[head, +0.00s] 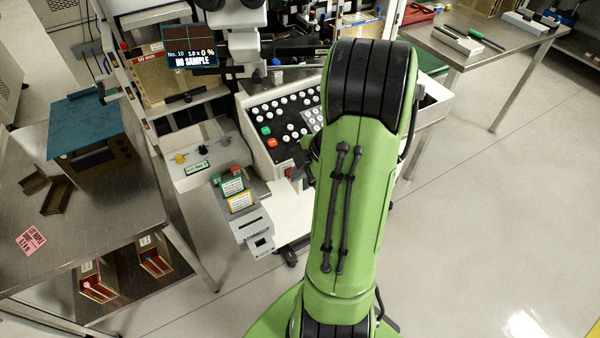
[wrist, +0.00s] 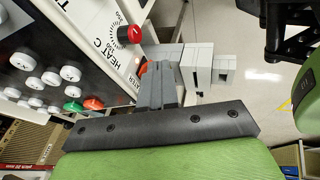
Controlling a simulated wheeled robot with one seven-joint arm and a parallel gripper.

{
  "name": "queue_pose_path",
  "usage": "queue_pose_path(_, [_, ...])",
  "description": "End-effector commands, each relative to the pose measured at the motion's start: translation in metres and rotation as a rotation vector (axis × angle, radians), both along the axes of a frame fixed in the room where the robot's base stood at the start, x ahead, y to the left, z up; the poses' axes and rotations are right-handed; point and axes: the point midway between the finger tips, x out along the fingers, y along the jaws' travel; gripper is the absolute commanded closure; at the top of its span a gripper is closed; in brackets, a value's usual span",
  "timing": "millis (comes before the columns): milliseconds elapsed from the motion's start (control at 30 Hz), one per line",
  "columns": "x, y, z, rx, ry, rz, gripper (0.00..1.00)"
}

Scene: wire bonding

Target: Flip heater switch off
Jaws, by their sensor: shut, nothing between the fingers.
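The heater panel (wrist: 97,31) is the white face marked "HEAT C" at the upper left of the wrist view. A red-topped knob (wrist: 129,34) with a number scale sits on it. A small red part (wrist: 142,70), possibly the heater switch, shows at the panel's edge, partly hidden by my fingers; its on or off position cannot be told. My gripper (wrist: 160,70) is shut and empty, its fingertips beside this red part. Contact cannot be told. In the head view my green arm hides the gripper; a red part (head: 290,172) shows on the machine's front below the button panel.
The button panel (head: 284,116) has many white buttons plus green and orange ones. A grey box (head: 249,222) with green and yellow cards stands left of the arm. A steel table (head: 110,225) is at left, another (head: 500,50) at upper right. Floor at right is clear.

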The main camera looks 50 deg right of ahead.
Motion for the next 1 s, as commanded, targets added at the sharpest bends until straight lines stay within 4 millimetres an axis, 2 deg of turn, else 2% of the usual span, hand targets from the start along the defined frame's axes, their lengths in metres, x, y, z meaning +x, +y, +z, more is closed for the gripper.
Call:
queue_pose_path(133, [0.004,-0.001,-0.012,-0.003,-0.003,0.001,1.00])
queue_pose_path(700, [0.003,-0.001,0.010,0.000,-0.002,0.002,1.00])
queue_pose_path(1000, [0.003,-0.001,0.010,0.000,-0.001,0.001,1.00])
